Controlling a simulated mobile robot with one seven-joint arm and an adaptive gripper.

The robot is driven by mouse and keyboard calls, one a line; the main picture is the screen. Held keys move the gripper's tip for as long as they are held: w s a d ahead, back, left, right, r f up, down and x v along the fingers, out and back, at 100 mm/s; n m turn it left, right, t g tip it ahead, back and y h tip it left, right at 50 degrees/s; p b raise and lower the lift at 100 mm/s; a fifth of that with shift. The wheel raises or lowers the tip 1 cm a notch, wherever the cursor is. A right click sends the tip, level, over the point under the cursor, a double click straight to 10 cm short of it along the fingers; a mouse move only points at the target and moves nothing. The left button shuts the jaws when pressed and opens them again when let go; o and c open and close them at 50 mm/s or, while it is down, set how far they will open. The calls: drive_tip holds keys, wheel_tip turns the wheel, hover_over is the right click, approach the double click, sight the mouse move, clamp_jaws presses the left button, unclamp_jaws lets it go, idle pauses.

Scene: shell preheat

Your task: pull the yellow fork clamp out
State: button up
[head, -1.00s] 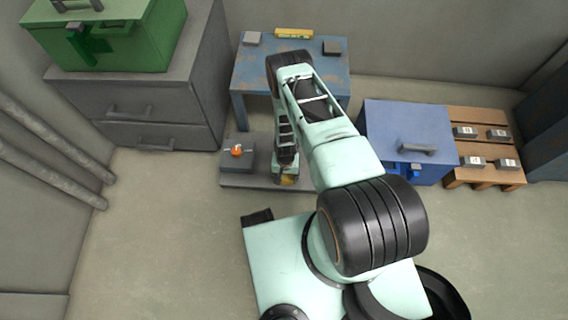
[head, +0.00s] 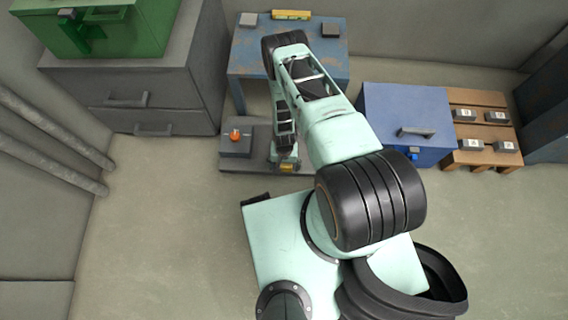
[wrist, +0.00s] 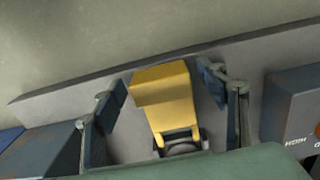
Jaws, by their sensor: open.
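The yellow fork clamp (wrist: 165,92) is a blocky piece with two prongs in the wrist view. The prongs straddle a dark round part (wrist: 183,147) at the bottom of the view. My gripper (wrist: 166,88) is open, with one finger on each side of the clamp and visible gaps between. In the head view a bit of the clamp (head: 287,168) shows at the end of my arm, near the front edge of the grey base plate (head: 240,165). My arm hides the rest.
A grey box with an orange knob (head: 235,135) stands left of my gripper; its lettering (wrist: 296,137) shows in the wrist view. A blue worn table (head: 245,65) is behind. A blue box (head: 400,110) and a wooden pallet (head: 483,158) stand right. The floor at left is clear.

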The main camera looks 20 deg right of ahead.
wheel_tip(320, 180, up, 12)
idle(0.6)
idle(0.4)
